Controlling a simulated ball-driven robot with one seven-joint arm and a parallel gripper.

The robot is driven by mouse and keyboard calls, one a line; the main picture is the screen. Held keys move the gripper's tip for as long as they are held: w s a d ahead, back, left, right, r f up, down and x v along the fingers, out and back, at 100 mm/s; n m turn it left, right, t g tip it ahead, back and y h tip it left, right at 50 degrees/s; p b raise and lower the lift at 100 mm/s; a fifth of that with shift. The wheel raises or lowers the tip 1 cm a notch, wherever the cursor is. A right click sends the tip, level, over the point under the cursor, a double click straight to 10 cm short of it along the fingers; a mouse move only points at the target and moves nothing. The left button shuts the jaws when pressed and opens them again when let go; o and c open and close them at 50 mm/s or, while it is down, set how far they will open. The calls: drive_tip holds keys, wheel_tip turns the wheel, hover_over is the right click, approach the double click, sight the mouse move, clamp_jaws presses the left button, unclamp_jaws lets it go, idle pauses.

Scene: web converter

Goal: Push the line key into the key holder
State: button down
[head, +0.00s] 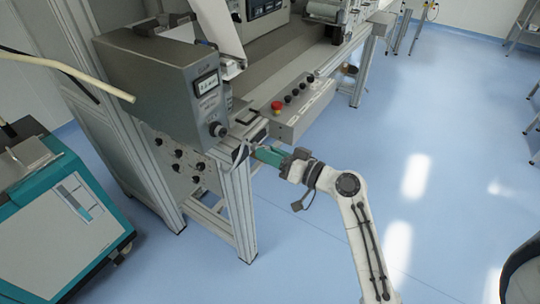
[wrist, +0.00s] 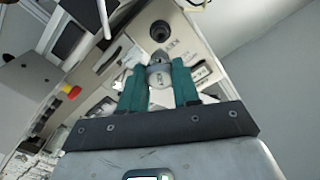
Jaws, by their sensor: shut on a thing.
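My gripper (head: 258,152) reaches in from the right in the head view, close to the front of the grey machine box. In the wrist view its two teal fingers (wrist: 159,85) are shut on a small grey key (wrist: 159,76) with a rounded head. The round black key holder (wrist: 160,32) is on the box's face, beyond the key and in line with it in the wrist view. The key holder also shows in the head view (head: 217,130), left of my gripper. The key's tip is too small to tell whether it touches the holder.
A control panel with a red button (head: 276,106) and several black knobs lies behind my gripper. The grey machine box (head: 150,75) stands on a metal frame. A teal-and-white cabinet (head: 75,235) stands at the left. The blue floor at the right is mostly clear.

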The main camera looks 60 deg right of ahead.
sight(253, 145)
drive_tip(key=shift+s+f+b, duration=0.1)
drive_tip(key=shift+b, duration=0.2)
drive_tip(key=shift+w+a, duration=0.15)
drive_tip(key=shift+w, duration=2.65)
drive_tip(key=shift+b, duration=0.55)
drive_tip(key=shift+w, duration=2.15)
idle(0.6)
drive_tip(key=c, duration=0.7)
unclamp_jaws()
drive_tip(key=shift+c, duration=0.2)
